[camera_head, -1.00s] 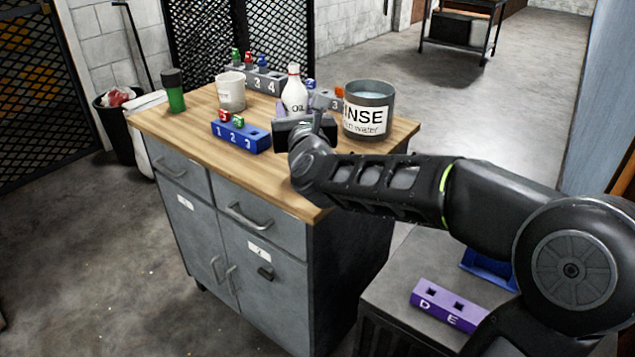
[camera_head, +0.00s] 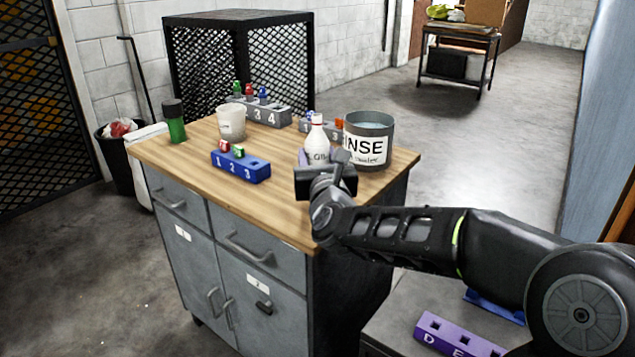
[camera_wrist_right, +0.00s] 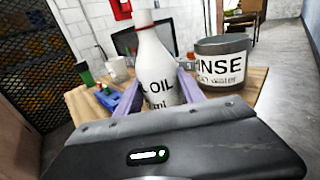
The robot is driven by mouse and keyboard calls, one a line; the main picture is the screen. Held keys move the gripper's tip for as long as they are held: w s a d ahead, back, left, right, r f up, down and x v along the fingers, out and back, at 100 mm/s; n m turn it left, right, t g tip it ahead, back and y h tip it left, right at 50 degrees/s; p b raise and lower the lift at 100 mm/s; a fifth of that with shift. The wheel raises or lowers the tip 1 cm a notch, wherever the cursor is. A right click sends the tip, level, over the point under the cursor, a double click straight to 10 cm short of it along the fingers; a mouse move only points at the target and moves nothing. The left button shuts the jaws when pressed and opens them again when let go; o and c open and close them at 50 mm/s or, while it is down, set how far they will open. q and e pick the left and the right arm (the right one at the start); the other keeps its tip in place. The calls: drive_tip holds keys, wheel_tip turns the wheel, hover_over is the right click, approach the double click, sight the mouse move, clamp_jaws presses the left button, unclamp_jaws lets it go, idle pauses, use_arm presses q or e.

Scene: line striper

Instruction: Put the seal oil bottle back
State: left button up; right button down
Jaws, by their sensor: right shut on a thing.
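The seal oil bottle (camera_head: 318,137) is white with a red band near its neck and a black "OIL" label. My right gripper (camera_head: 325,172) is shut on it, with a purple finger on each side in the right wrist view. The bottle (camera_wrist_right: 155,65) stands nearly upright in that view, leaning slightly. The gripper hides its base in the head view, so I cannot tell whether it touches the bench (camera_head: 280,205). It is just left of the grey "RINSE" pot (camera_head: 368,140). My left gripper is not in view.
A blue numbered block (camera_head: 240,167), a white cup (camera_head: 230,123) and a green bottle (camera_head: 174,122) stand on the left of the bench. Grey numbered racks (camera_head: 265,112) are behind. A purple lettered block (camera_head: 455,335) lies on a lower surface at front right.

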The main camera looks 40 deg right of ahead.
drive_tip(key=shift+f+b, duration=0.55)
drive_tip(key=shift+f, duration=1.9)
drive_tip(key=shift+f, duration=0.1)
drive_tip(key=c, duration=0.7)
unclamp_jaws()
